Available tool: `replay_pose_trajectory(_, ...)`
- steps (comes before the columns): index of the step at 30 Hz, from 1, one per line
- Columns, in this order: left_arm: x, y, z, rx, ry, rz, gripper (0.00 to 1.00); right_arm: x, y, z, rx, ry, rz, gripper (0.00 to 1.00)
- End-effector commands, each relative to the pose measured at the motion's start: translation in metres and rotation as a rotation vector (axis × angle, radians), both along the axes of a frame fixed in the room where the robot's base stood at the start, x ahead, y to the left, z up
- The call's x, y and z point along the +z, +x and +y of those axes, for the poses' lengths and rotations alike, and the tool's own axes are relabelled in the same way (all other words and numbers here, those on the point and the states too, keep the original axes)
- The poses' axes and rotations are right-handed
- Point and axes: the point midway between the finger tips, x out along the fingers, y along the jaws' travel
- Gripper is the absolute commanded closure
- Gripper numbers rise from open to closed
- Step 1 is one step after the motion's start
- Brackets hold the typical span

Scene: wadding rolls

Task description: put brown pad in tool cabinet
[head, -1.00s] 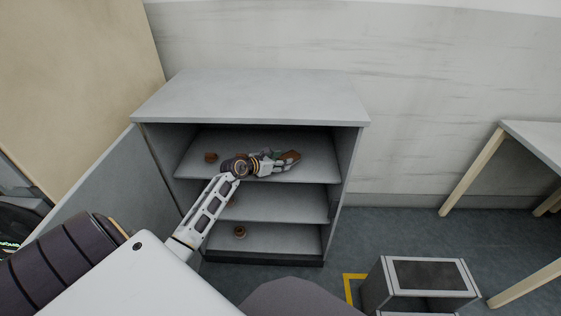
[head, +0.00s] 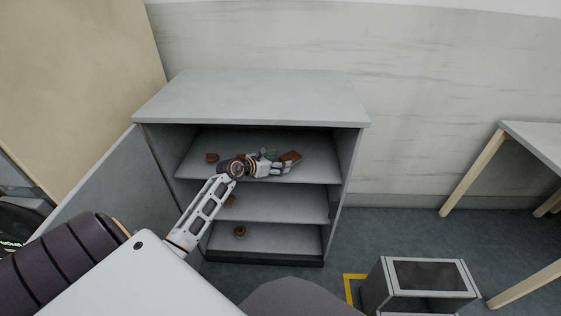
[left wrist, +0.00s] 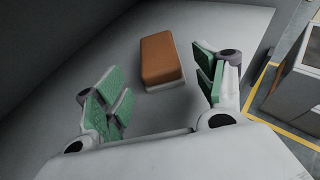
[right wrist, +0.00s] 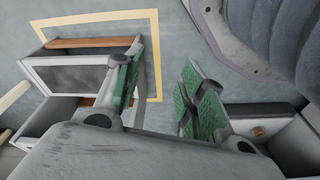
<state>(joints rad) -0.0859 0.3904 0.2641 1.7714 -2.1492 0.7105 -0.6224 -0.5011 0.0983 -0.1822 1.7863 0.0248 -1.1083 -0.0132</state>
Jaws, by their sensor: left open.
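The brown pad (head: 291,157) lies on the top shelf of the grey tool cabinet (head: 250,95). In the left wrist view the pad (left wrist: 162,60) is a brown block with a pale underside, flat on the shelf. My left gripper (head: 277,161) is inside the cabinet at that shelf, open, with its green finger pads (left wrist: 165,80) spread wide. The pad lies just ahead of and between the fingers, touching neither. My right gripper (right wrist: 158,88) shows only in its wrist view, open and empty above the floor.
Small brown rolls sit on the top shelf (head: 211,157) and bottom shelf (head: 240,231); another is partly hidden by my arm. The cabinet door (head: 90,200) stands open at left. A grey box (head: 425,275) and a table (head: 535,140) are at right.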

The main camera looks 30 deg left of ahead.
Motion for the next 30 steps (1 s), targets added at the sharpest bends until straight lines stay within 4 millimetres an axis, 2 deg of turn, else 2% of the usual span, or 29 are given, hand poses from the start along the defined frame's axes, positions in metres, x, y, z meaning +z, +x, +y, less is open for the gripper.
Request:
replay_pose_trajectory(18,0.019,-0.045,0.011,-0.001,0.002,0.001,0.3,-0.027,-0.003,-0.008,-0.004,-0.011,-0.01,0.6)
replay_pose_trajectory(30,0.023,-0.052,0.013,-0.001,0.002,0.0,0.3,-0.029,0.004,-0.01,-0.005,-0.011,-0.025,0.6)
